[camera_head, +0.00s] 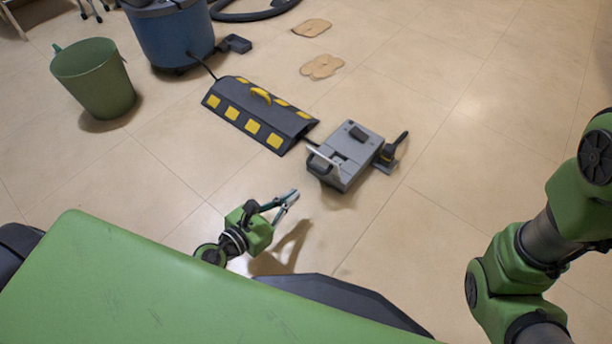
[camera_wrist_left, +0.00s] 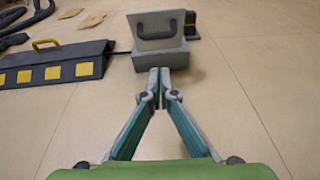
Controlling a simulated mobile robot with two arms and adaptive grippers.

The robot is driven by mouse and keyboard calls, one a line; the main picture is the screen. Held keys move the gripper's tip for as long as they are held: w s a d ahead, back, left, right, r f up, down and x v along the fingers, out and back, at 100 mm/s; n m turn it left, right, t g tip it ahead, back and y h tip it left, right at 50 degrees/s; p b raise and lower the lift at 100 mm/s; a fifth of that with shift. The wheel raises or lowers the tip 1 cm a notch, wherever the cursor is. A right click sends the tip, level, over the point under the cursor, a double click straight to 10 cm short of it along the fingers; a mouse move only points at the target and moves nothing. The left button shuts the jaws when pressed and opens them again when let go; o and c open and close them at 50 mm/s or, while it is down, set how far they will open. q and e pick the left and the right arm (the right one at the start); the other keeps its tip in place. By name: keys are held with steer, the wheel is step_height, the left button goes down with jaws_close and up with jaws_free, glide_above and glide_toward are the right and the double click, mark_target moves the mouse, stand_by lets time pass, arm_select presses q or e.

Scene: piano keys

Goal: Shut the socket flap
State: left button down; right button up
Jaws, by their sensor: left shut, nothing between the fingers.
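The grey socket box (camera_head: 357,170) stands on the floor right of centre in the head view; it also shows in the wrist view (camera_wrist_left: 158,63). Its light grey flap (camera_head: 324,158) stands raised at the near side, seen almost edge-on. In the wrist view the flap (camera_wrist_left: 146,42) faces me as an upright panel with a dark handle. My left gripper (camera_head: 292,196) is shut and empty, in front of the box and to its lower left. In the wrist view its fingertips (camera_wrist_left: 160,73) point at the box, apart from the flap as far as I can tell. My right gripper is out of view.
A dark cable ramp with yellow patches (camera_head: 250,119) lies left of the box. A black plug-like piece (camera_head: 388,154) sits at its right. A green bin (camera_head: 93,78), a blue bucket (camera_head: 172,35) and two tan pieces (camera_head: 322,66) are farther back. Floor nearer me is clear.

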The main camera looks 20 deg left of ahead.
arm_select(q)
steer(key=w+d+r+p, duration=0.1)
steer(key=w+d+p, duration=0.1)
steer(key=w, duration=0.3)
steer(key=shift+w+r+p, duration=0.15)
steer(key=shift+w+p, duration=0.15)
steer(key=shift+p, duration=0.05)
steer(key=shift+d, duration=0.1)
